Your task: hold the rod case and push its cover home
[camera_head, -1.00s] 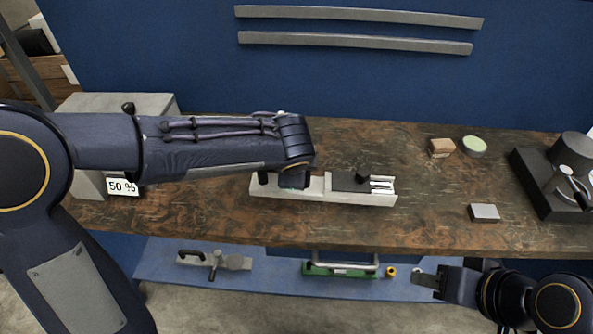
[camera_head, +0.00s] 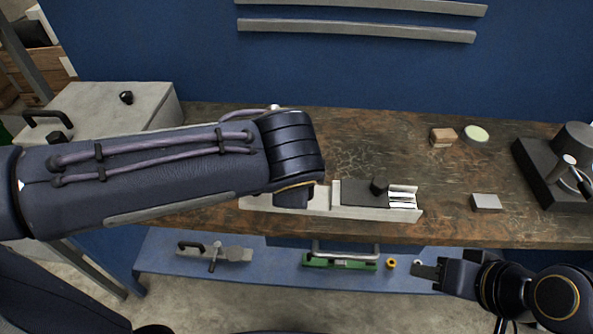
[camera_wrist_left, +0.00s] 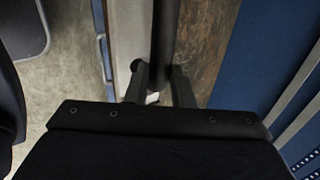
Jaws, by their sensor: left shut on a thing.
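The rod case (camera_head: 325,204) is a long pale tray over the workbench. Its dark grey cover (camera_head: 358,193) with a black knob (camera_head: 379,186) covers part of the right half. Pale rods (camera_head: 403,199) show uncovered at the right end. My left gripper is over the left part of the case, its fingertips mostly hidden by the arm in the head view. In the left wrist view the left gripper (camera_wrist_left: 160,90) is shut on the case's dark bar handle (camera_wrist_left: 164,45). My right gripper (camera_head: 425,270) is empty, low at the front right, apart from the case; its finger gap is unclear.
On the bench (camera_head: 440,225) are a grey block (camera_head: 486,203), a brown block (camera_head: 443,138), a pale green disc (camera_head: 476,134) and a dark apparatus (camera_head: 560,170). A grey box (camera_head: 110,105) stands left. A lower blue shelf (camera_head: 280,277) holds a green-based handled piece (camera_head: 340,262).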

